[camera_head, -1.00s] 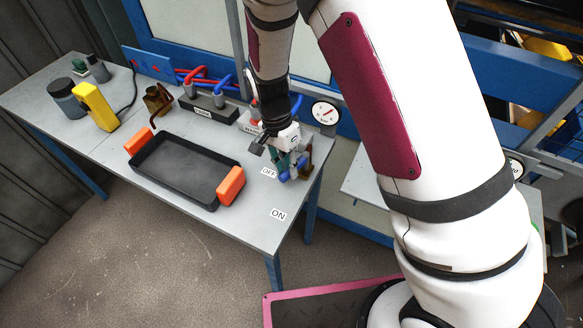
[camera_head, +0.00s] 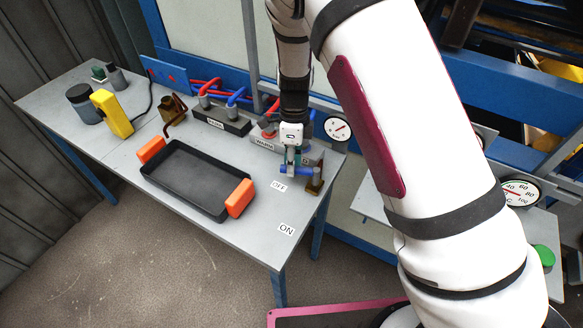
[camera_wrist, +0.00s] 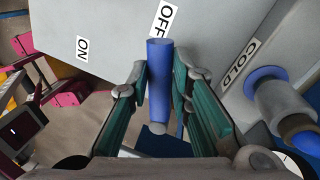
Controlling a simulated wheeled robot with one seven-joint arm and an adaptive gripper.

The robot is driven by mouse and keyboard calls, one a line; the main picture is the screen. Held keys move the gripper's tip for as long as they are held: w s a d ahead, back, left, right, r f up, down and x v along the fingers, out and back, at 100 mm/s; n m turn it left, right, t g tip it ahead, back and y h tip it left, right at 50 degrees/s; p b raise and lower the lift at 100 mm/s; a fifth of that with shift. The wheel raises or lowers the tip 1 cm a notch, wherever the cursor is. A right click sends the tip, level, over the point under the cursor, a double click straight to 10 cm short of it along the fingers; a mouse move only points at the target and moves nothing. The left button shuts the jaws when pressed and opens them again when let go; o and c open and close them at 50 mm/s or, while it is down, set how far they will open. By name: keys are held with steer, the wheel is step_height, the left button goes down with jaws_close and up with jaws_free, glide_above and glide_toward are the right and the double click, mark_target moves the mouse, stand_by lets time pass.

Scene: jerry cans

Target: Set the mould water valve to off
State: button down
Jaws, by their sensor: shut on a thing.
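The valve's blue lever handle (camera_wrist: 160,85) lies between my two green-sided fingers in the wrist view. My gripper (camera_wrist: 160,72) is shut on it, one finger on each side. The handle's far end points at the OFF label (camera_wrist: 166,18); the ON label (camera_wrist: 83,49) is off to the left. In the head view my gripper (camera_head: 290,165) is at the table's right end, over the blue handle (camera_head: 297,171). The brown valve body (camera_head: 315,181) stands just right of it. The OFF label (camera_head: 279,187) lies close by and the ON label (camera_head: 287,229) nearer the front.
A black tray with orange handles (camera_head: 190,178) sits left of the valve. Behind are a manifold with blue and red fittings (camera_head: 222,121) and a round gauge (camera_head: 338,129). A blue COLD fitting (camera_wrist: 265,88) is close right of my gripper in the wrist view.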

steer(key=shift+w+d+m+y, duration=0.25)
steer(key=shift+w+m, duration=0.3)
steer(key=shift+m, duration=0.5)
steer(key=shift+w+d+m+y, duration=0.2)
steer(key=shift+w+m, duration=0.35)
steer(key=shift+m, duration=0.5)
steer(key=shift+d, duration=0.1)
steer(key=c, duration=1.4)
jaws_free()
steer(key=shift+c, duration=0.2)
steer(key=v, duration=1.2)
steer(key=shift+s, duration=0.15)
